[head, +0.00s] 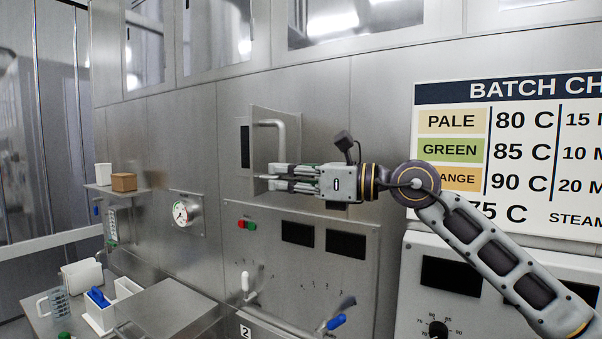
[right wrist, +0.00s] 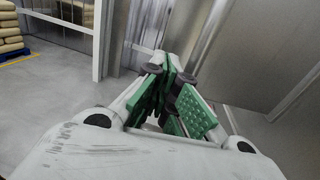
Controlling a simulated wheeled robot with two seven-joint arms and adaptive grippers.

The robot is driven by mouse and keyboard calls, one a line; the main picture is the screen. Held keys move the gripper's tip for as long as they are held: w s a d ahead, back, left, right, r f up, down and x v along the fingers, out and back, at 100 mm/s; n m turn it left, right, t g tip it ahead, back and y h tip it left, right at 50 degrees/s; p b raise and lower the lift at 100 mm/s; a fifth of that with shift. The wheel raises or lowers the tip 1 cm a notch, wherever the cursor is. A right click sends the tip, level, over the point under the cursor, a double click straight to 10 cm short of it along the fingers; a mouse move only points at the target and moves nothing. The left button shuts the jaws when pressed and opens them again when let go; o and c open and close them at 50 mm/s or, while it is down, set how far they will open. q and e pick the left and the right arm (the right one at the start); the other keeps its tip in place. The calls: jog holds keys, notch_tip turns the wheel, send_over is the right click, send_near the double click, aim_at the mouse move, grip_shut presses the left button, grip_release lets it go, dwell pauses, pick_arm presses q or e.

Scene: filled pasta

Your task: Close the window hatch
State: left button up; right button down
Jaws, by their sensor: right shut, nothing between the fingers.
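The window hatch (head: 262,115) is a metal panel with a bar handle (head: 270,124) on the steel wall. A narrow dark strip (head: 245,147) shows at its left edge; I cannot tell how far the panel stands from the wall. My right gripper (head: 268,178) is shut and empty, pointing left across the lower part of the hatch and handle. I cannot tell whether it touches them. In the right wrist view its green-padded fingers (right wrist: 172,88) are together, with a bare metal surface to their right. My left gripper is not in view.
Below the hatch is a control panel (head: 262,268) with levers. A batch chart (head: 510,92) hangs at right.

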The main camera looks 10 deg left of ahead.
aim_at(255, 175)
jog(key=shift+w+a+p, duration=0.2)
jog(key=shift+a+p, duration=0.25)
jog(key=shift+a, duration=1)
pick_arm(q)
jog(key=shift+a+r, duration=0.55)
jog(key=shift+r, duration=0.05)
pick_arm(e)
jog(key=shift+a, duration=0.15)
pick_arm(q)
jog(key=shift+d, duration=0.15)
pick_arm(e)
jog(key=shift+w, duration=0.2)
jog(key=shift+a, duration=0.1)
